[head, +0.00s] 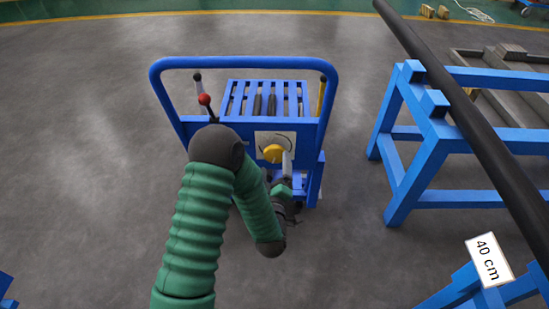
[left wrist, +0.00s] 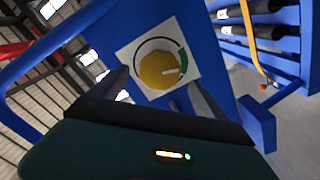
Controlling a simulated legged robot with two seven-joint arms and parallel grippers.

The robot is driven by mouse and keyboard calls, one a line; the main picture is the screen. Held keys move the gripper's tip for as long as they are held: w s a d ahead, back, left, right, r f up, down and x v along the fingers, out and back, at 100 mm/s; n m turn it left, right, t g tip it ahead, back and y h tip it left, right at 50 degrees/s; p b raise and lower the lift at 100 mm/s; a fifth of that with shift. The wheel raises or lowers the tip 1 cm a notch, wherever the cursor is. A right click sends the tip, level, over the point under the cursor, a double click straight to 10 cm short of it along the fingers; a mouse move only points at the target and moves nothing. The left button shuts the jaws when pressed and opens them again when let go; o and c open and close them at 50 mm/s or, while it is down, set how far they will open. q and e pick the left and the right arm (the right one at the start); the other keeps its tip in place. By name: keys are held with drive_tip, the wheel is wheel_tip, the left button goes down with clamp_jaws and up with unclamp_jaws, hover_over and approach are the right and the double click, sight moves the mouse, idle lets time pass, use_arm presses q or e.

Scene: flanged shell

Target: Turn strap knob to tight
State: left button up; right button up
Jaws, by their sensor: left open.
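The yellow round strap knob (head: 273,153) sits on a white square dial plate (head: 262,139) on the front of the blue cart. In the left wrist view the knob (left wrist: 158,71) carries a white pointer line directed right, near the lower end of a green arc (left wrist: 183,60). A thin dark arc curves around its upper left. My left gripper (head: 284,165) is open just in front of the dial plate. In the left wrist view its fingers (left wrist: 160,96) stand apart at the lower left and lower right of the knob; whether they touch it is unclear. My right gripper is not in view.
The blue cart (head: 325,108) has a tall tube handle and a slatted top. A red-ball lever (head: 204,100) stands left of the knob. A blue stand (head: 437,128) at the right bears a long dark pipe (head: 470,125). Grey floor between cart and stand is clear.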

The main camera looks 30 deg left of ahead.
sight(275, 157)
use_arm(q)
drive_tip(key=b+x, duration=0.1)
drive_tip(key=x, duration=0.3)
drive_tip(key=shift+w, duration=0.25)
drive_tip(key=shift+w+a, duration=0.2)
drive_tip(key=shift+a, duration=0.15)
drive_tip(key=shift+c, duration=0.4)
drive_tip(key=shift+d, duration=0.15)
drive_tip(key=c, duration=1.3)
drive_tip(key=shift+p, duration=0.3)
drive_tip(key=shift+m, duration=0.3)
drive_tip(key=o, duration=1.4)
